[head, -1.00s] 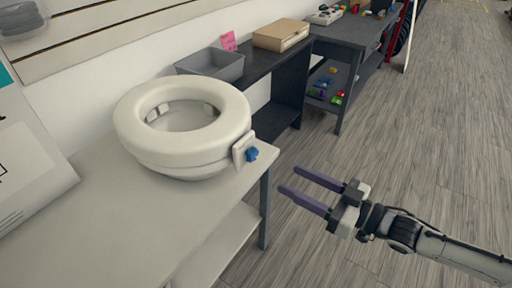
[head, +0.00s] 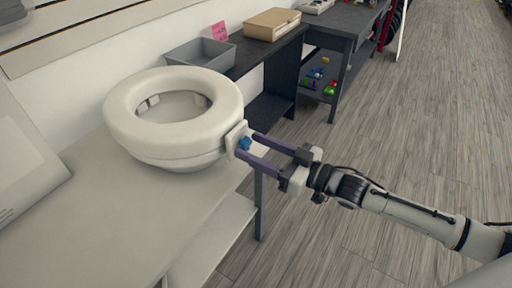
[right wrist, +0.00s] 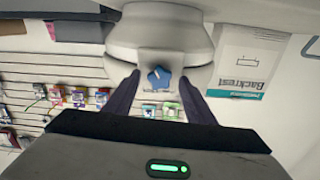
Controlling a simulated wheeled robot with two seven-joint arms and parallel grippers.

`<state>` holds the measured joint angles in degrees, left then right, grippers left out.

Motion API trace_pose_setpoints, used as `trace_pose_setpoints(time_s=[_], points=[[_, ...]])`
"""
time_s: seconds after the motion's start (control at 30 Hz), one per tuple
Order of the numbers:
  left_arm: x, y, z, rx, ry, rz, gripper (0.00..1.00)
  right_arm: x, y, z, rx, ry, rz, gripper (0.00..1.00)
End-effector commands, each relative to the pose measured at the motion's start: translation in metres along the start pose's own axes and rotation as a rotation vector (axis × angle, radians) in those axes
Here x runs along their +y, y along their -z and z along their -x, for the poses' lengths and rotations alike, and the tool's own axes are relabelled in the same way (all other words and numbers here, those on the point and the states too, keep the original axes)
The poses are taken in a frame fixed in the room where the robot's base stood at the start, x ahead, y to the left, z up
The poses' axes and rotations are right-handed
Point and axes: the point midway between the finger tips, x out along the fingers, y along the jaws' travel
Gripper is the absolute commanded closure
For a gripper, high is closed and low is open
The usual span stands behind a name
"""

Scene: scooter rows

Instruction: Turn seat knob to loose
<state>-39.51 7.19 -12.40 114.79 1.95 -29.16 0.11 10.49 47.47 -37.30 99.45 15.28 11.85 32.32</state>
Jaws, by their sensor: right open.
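The seat (head: 205,88) is a thick cream ring on a bowl-shaped base, standing on the pale table. The blue star-shaped seat knob (head: 245,143) sits on a white plate on the seat's right side. It also shows in the right wrist view (right wrist: 159,77), between and beyond the fingertips. My right gripper (head: 248,146) is open, with one purple finger on each side of the knob. I cannot tell whether the fingers touch it. In the right wrist view the gripper (right wrist: 160,82) faces the knob. Small lettering below the knob is unreadable. My left gripper is not in view.
The pale table (head: 110,225) has free room in front of the seat. A grey bin (head: 201,54) and a cardboard box (head: 272,24) stand behind on a dark bench. A box marked Backrest (right wrist: 245,62) shows in the right wrist view. Open wooden floor lies right.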

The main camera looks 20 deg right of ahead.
Motion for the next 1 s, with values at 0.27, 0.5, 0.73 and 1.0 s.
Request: trace_pose_setpoints(time_s=[0.27,0.5,0.73,1.0], points=[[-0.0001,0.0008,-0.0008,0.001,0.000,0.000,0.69,0.0001,0.0001,-0.0001,0.000,0.000,0.001,0.61],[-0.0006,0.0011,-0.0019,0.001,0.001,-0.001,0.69,0.0000,0.0002,0.0001,0.000,0.000,0.001,0.92],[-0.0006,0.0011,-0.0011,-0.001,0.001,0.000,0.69,-0.0001,0.0005,0.0002,0.000,0.000,0.031,0.92],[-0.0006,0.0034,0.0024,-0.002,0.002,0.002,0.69,-0.0002,0.0017,0.0001,0.001,-0.001,0.178,0.92]])
